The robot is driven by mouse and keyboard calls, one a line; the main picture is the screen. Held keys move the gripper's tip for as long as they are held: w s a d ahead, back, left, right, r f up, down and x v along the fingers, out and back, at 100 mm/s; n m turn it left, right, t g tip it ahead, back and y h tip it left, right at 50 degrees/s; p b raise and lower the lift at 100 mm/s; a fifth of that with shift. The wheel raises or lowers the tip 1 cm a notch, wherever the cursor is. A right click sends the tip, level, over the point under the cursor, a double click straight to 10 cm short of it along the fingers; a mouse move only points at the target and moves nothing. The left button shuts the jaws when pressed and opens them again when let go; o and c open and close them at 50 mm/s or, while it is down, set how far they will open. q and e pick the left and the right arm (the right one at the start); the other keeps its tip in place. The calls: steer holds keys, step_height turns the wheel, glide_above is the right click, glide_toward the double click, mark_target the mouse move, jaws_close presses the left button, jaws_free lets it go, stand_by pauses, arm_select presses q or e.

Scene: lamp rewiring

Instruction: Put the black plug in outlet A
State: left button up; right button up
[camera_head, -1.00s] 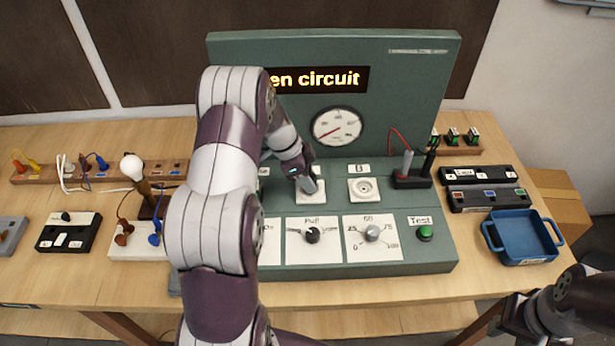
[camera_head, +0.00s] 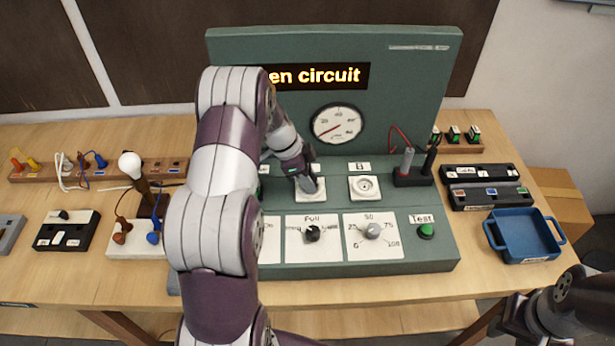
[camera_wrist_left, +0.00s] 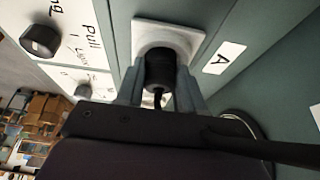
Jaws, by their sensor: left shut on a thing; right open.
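The black plug (camera_wrist_left: 159,68) is between the fingers of my left gripper (camera_wrist_left: 160,88), its cord trailing back toward the wrist. The plug's front is at the face of outlet A (camera_wrist_left: 188,38), a white square plate beside the label "A" (camera_wrist_left: 223,58). How deep its pins sit is hidden. In the head view my left gripper (camera_head: 306,186) is over outlet A (camera_head: 317,195), and the plug is hidden there. My right gripper (camera_head: 512,318) is open, low at the right, away from the panel.
Outlet B (camera_head: 364,188) is empty, to the right of outlet A. Dials (camera_head: 313,233) and a green test button (camera_head: 426,231) are in front. The display (camera_head: 318,76) reads "en circuit", partly covered by my arm. A blue tray (camera_head: 523,238) stands at the right.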

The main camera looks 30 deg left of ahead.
arm_select(q)
steer(key=shift+f, duration=0.1)
steer(key=o, duration=1.1)
steer(key=p+v, duration=0.2)
steer(key=v, duration=1)
steer(key=shift+s+a+r, duration=0.1)
steer(key=shift+a+r, duration=0.05)
steer(key=shift+r, duration=0.15)
